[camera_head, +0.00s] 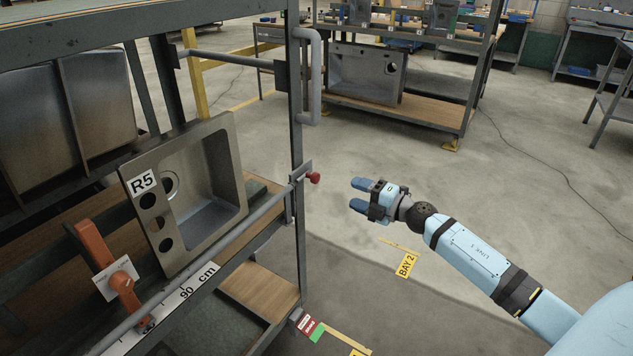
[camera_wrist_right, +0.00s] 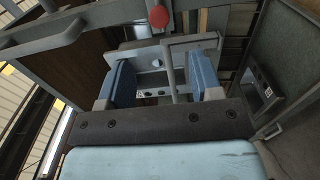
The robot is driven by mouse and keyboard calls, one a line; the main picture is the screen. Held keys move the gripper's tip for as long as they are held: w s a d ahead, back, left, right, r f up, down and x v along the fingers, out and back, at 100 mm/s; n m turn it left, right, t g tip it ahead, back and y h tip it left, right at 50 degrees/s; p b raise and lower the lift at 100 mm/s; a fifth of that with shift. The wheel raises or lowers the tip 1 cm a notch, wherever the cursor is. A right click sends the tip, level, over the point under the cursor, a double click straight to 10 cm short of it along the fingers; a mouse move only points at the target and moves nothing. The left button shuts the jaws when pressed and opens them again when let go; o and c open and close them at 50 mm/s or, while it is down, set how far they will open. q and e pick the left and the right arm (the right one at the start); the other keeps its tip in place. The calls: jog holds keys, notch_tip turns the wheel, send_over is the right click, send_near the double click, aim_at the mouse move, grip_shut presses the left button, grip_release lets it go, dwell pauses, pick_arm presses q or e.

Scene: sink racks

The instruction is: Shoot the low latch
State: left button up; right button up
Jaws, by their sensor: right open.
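The low latch shows as a red knob (camera_head: 314,178) at the right end of the grey bar (camera_head: 235,232) across the rack front, beside a small bracket on the dark upright post. My right gripper (camera_head: 355,195) is open and empty, just right of the knob and apart from it, with its blue fingers pointing left at the rack. In the right wrist view the knob (camera_wrist_right: 158,15) is at the top centre, beyond the two open fingers (camera_wrist_right: 163,80). My left gripper is not in view.
A steel sink marked R5 (camera_head: 214,190) leans on the rack shelf behind the bar. An orange clamp-like handle (camera_head: 106,262) and a 90 cm scale (camera_head: 190,290) are at the lower left. A grey tube handle (camera_head: 316,75) juts from the post. Open floor (camera_head: 480,190) lies right of the rack.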

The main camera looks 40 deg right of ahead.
aim_at(318, 179)
jog(key=b+x, duration=0.1)
jog(key=x, duration=1)
jog(key=shift+w+a+b, duration=0.15)
jog(key=shift+w+b, duration=0.25)
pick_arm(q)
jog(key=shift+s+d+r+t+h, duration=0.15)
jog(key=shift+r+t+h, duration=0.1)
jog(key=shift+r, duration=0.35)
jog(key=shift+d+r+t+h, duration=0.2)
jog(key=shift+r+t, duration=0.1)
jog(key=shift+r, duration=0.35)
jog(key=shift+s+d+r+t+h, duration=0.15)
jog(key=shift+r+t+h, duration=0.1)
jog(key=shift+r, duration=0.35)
pick_arm(e)
jog(key=shift+w+a, duration=0.25)
jog(key=shift+w, duration=0.25)
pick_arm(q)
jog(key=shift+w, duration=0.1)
